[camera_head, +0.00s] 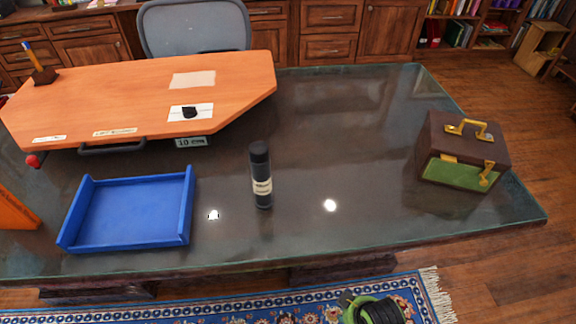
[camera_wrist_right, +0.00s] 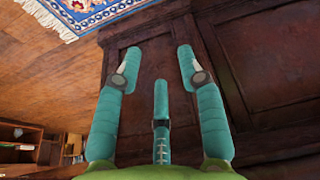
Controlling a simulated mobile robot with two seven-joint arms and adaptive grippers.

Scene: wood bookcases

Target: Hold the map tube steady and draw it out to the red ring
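The map tube (camera_head: 260,172) looks to be the black cylinder with a cream label standing upright on the dark glass-topped desk (camera_head: 340,110). Its upper part is slightly wider, like a cap. No red ring shows on it. My right gripper (camera_wrist_right: 170,75) is open and empty in the wrist view, with teal fingers spread and facing dark wood panels. Part of my right arm (camera_head: 372,308), green and black, shows at the bottom of the head view, below the desk edge and apart from the tube. My left gripper is in neither view.
A blue tray (camera_head: 188,212) lies left of the tube. An orange board (camera_head: 130,85) with a pen holder (camera_head: 44,75) and papers covers the back left. A brown case (camera_head: 455,140) with gold handles stands at the right. The glass around the tube is clear.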

